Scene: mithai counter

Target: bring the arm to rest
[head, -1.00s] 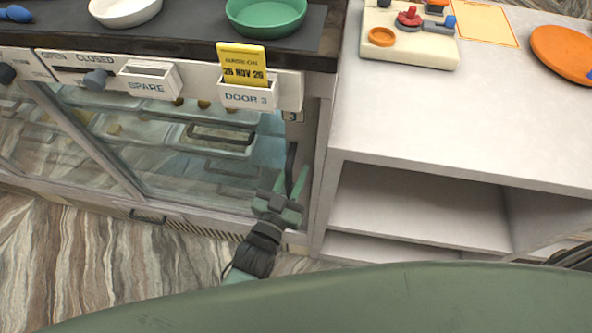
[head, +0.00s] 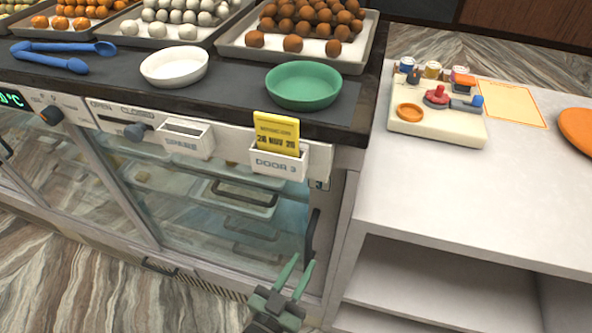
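My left gripper (head: 297,276) shows at the bottom of the head view, in front of the glass cabinet (head: 200,232) near its right end. Its two green fingers point up and stand apart, with nothing between them. The fingertips are just below the dark upright door handle (head: 313,232); I cannot tell whether they touch it. My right gripper is not in view.
The dark counter holds a green bowl (head: 303,86), a white bowl (head: 174,67), blue tongs (head: 62,54) and trays of sweets. A yellow date card (head: 276,135) stands in the DOOR 3 holder (head: 284,164). A pale side counter (head: 440,200) is at right.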

